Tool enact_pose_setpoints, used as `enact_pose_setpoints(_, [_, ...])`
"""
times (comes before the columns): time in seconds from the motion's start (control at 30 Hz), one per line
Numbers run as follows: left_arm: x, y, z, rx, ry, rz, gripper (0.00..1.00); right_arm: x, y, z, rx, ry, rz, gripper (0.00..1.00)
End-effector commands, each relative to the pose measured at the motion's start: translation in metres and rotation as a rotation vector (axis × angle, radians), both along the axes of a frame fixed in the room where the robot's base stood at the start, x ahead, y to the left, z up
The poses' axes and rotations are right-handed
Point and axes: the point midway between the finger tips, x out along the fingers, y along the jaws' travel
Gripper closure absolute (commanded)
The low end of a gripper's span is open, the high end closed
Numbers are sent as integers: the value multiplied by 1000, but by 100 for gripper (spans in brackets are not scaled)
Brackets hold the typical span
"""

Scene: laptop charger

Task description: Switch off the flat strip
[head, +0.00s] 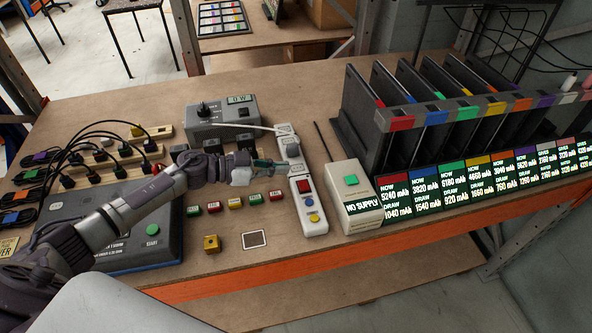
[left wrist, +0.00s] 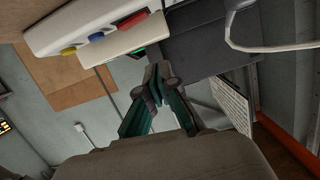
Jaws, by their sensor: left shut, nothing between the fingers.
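My left gripper (head: 287,164) is shut and empty, at the middle of the strip beyond the red switch. I cannot tell whether it touches. In the left wrist view the gripper (left wrist: 154,78) points toward the strip (left wrist: 60,20), with the red switch (left wrist: 133,20) nearest. My right gripper is not in view.
A white box (head: 352,185) reading "NO SUPPLY" stands right of the strip. Beyond it are a dark battery rack (head: 400,140) and readouts. Left are several small coloured labelled buttons, a grey meter box (head: 222,120), and wooden strips (head: 110,172) with black plugs and cables.

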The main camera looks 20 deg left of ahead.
Motion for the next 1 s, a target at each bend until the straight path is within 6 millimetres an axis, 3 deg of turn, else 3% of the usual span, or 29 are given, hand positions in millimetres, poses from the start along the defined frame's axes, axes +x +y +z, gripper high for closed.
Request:
enact_pose_setpoints(0.1, [-13, 21, 1, 6, 0, 0, 100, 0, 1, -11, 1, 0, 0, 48])
enact_pose_setpoints(0.33, [-27, 42, 11, 1, 1, 0, 100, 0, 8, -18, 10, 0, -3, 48])
enact_pose_setpoints(1.0, [-29, 45, 14, 0, -1, -1, 100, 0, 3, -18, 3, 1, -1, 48])
